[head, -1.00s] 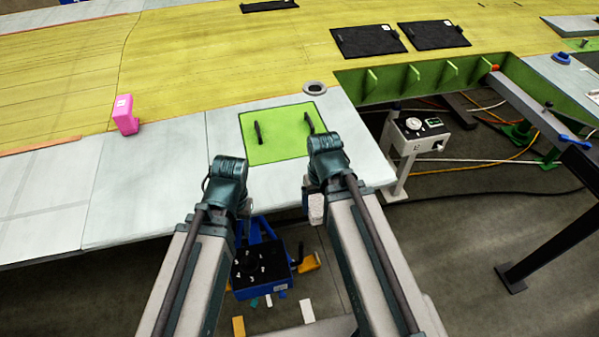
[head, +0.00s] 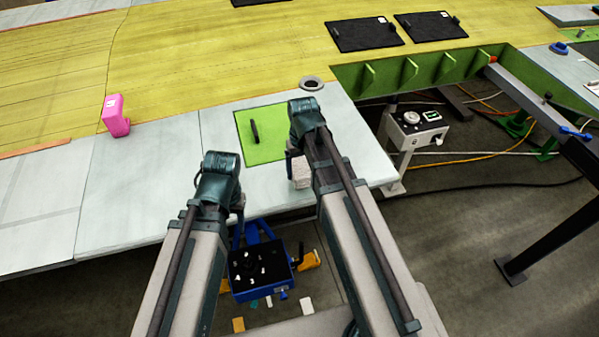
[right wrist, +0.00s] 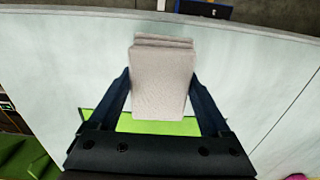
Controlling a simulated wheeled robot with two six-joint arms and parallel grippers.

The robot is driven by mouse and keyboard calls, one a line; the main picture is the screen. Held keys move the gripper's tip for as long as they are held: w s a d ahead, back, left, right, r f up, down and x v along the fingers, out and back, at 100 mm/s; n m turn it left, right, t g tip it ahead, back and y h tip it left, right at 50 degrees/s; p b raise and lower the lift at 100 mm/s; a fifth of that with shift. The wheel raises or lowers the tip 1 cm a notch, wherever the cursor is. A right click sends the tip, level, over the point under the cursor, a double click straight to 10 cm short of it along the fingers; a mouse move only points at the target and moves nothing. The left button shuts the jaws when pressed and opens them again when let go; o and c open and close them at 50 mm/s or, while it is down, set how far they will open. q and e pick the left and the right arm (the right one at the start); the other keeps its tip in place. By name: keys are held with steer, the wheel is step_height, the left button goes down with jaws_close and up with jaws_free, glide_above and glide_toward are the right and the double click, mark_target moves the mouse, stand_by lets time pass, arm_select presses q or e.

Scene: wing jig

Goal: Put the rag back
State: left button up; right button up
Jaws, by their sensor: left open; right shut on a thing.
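The rag (head: 301,173) is a pale grey-white folded pad. My right gripper (right wrist: 160,82) is shut on it, one finger on each side, in the right wrist view. In the head view the rag hangs below my right wrist, over the pale wing panel just at the right of the green mat (head: 262,150). The green mat also shows behind the rag in the right wrist view (right wrist: 150,126). I cannot tell whether the rag touches the surface. My left gripper (head: 238,207) is open near the panel's front edge, mostly hidden behind its own wrist.
A black handle-like piece (head: 255,132) lies on the mat. A blue-and-black box (head: 262,270) is below the front edge. The pale panel at the left is clear.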

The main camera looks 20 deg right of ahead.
mark_target(300, 174)
steer(key=shift+w+f, duration=0.15)
steer(key=shift+w, duration=0.95)
steer(key=f+b, duration=0.3)
steer(key=shift+s+a+f, duration=0.1)
steer(key=shift+s+f, duration=0.05)
steer(key=shift+s, duration=0.05)
steer(key=shift+s+f+b, duration=0.15)
steer(key=shift+b, duration=0.2)
steer(key=shift+f, duration=0.15)
steer(key=o, duration=1.1)
